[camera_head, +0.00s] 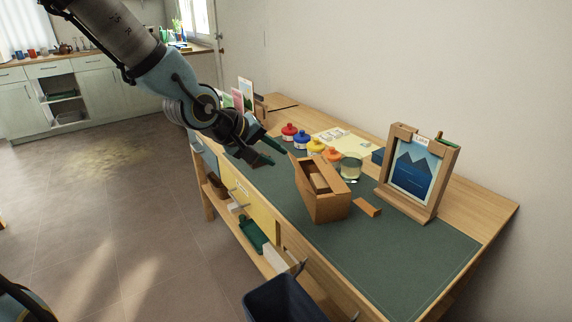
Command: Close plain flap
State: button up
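My gripper (268,151) hangs over the far left part of the desk, its two dark fingers apart with nothing seen between them. It is left of and behind an open wooden box (325,206) on the green mat. The box has a raised, slanted board (299,170) on its left side and a wooden block (319,182) inside. Below the desk's front edge are a yellow panel (262,212) and a plain wood panel (303,268) with a handle. I cannot tell for certain which of these is the plain flap. My gripper touches none of them.
Paint jars (315,147), a glass jar (350,167) and a framed mountain picture (412,174) stand behind the box. A small wooden block (367,207) lies beside it. A dark blue bin (285,300) stands before the desk. The mat's right part (410,255) is clear.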

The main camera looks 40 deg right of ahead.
aim_at(295, 166)
jog(key=b+x, duration=0.2)
jog(key=x, duration=0.8)
jog(key=shift+d+f, duration=0.15)
jog(key=shift+f, duration=0.05)
grip_shut()
dwell(1.2)
